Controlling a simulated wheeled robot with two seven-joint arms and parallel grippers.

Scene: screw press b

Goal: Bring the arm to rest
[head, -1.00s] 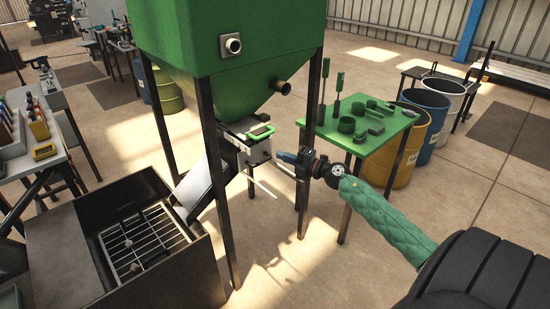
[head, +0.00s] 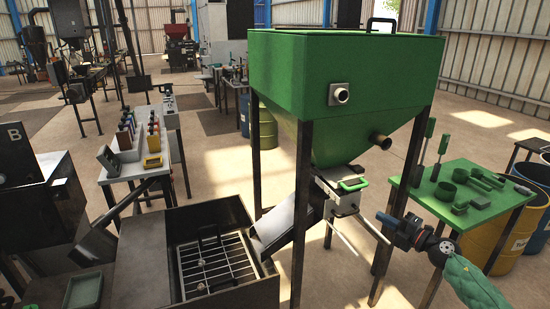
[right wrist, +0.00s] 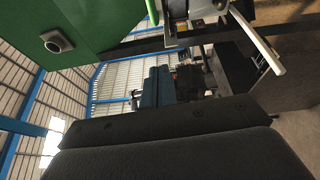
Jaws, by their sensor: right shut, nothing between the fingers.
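My right arm, in a green quilted sleeve (head: 468,278), comes in from the lower right in the head view. Its gripper (head: 384,219) is shut and empty, beside the right legs of a green hopper (head: 345,85). Under the hopper is a metal outlet box (head: 341,194) with a green-edged handle (head: 354,184) and a pale lever. The gripper is to the right of this box and appears apart from it. The right wrist view shows the box close by (right wrist: 205,10), and dark gripper parts fill its lower part. My left gripper is not in view.
A green table (head: 455,208) with several green tools stands to the right, close to my right arm. A chute (head: 285,226) slopes from the hopper to a dark bin with a grate (head: 213,262). Dark hopper legs (head: 301,215) stand near the arm. Open floor lies behind.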

